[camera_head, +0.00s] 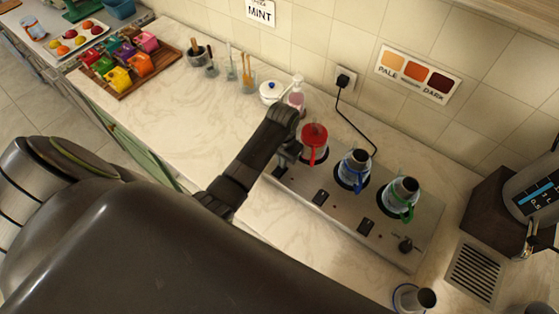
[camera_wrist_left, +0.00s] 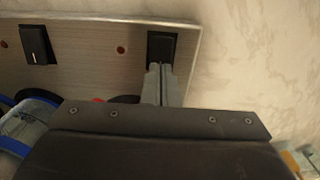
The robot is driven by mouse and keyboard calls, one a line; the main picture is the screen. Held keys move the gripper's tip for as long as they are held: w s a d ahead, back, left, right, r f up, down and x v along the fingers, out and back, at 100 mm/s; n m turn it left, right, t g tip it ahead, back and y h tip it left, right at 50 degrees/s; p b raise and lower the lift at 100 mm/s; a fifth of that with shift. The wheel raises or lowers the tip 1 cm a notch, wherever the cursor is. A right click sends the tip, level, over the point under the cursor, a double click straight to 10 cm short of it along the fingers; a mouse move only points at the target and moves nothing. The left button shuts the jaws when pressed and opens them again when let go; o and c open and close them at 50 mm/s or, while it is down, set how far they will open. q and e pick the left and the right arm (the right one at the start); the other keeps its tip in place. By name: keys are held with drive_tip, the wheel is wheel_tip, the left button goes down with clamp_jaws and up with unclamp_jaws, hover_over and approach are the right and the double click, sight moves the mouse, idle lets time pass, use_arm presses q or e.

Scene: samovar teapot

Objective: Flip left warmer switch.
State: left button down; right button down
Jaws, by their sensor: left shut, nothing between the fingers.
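The warmer panel (camera_head: 385,228) is a brushed metal plate with a row of black rocker switches along its front. The left warmer switch (camera_head: 279,172) sits at the panel's left end, in front of the red-handled teapot (camera_head: 314,140). In the left wrist view the left switch (camera_wrist_left: 163,46) is near the panel's edge, directly beyond my fingertips. My left gripper (camera_head: 285,160) is shut and empty. Its fingertips (camera_wrist_left: 160,70) overlap the switch's near edge in the wrist view; I cannot tell if they touch. The middle switch (camera_head: 320,197) is farther right. My right gripper is not in view.
A blue-handled teapot (camera_head: 352,168) and a green-handled teapot (camera_head: 402,194) stand on the panel. A pink pump bottle (camera_head: 296,95) and a white lidded pot (camera_head: 270,92) are behind my arm. A drain grate (camera_head: 474,270) is at right.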

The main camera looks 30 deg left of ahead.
use_arm(q)
drive_tip(key=shift+f, duration=0.45)
drive_tip(key=shift+r, duration=0.1)
wheel_tip(320, 180, up, 3)
drive_tip(key=shift+f+p, duration=0.15)
drive_tip(key=shift+p, duration=0.9)
drive_tip(key=shift+r, duration=2.15)
